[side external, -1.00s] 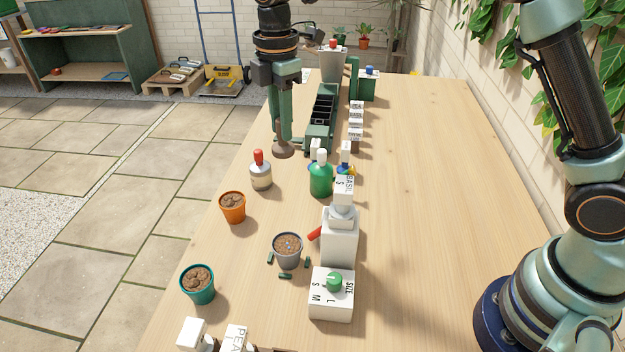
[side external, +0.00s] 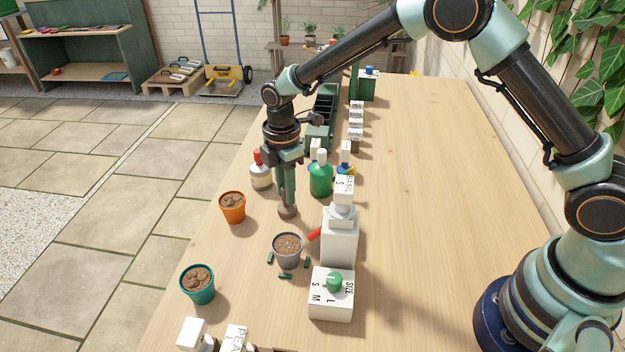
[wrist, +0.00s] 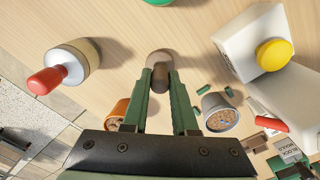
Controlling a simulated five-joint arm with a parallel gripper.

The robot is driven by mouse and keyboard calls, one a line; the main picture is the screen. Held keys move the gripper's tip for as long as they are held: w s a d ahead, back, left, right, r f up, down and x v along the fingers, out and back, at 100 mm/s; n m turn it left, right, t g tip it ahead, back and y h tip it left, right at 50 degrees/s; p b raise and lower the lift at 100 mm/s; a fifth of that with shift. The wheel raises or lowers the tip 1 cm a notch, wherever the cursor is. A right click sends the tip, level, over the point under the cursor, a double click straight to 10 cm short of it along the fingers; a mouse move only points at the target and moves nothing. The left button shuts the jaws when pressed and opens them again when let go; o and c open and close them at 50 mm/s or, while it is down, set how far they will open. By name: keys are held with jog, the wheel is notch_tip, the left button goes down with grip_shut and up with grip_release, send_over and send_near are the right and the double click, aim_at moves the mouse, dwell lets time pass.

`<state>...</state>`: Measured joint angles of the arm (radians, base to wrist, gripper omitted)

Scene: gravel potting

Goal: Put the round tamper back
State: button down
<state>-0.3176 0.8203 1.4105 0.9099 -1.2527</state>
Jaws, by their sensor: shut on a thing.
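The round tamper (side external: 288,211), a brown-grey piece with a round foot, hangs below my gripper (side external: 288,190) in the side view, behind the grey pot. My gripper is shut on it, with its fingers pointing down. The tamper also shows in the wrist view (wrist: 160,62), between the green fingertips of my gripper (wrist: 159,82). The fingers hide part of it. I cannot tell whether its foot touches the table.
The grey pot of gravel (side external: 287,249) stands near the tamper, with small green pieces around it. The table's right side is clear.

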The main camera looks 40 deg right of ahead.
jog(key=shift+f, duration=0.2)
jog(key=c, duration=0.7)
grip_release()
jog(key=shift+f, duration=0.1)
notch_tip(320, 180, up, 12)
jog(key=s+d+r+m+t, duration=0.2)
jog(key=s+d+r+m, duration=0.5)
jog(key=d+r+m, duration=0.15)
jog(key=s+d+m+t, duration=0.3)
jog(key=s+d+m, duration=0.4)
jog(key=s+m, duration=0.2)
jog(key=shift+s+r+t, duration=0.3)
jog(key=shift+s+r, duration=0.1)
jog(key=shift+s, duration=1)
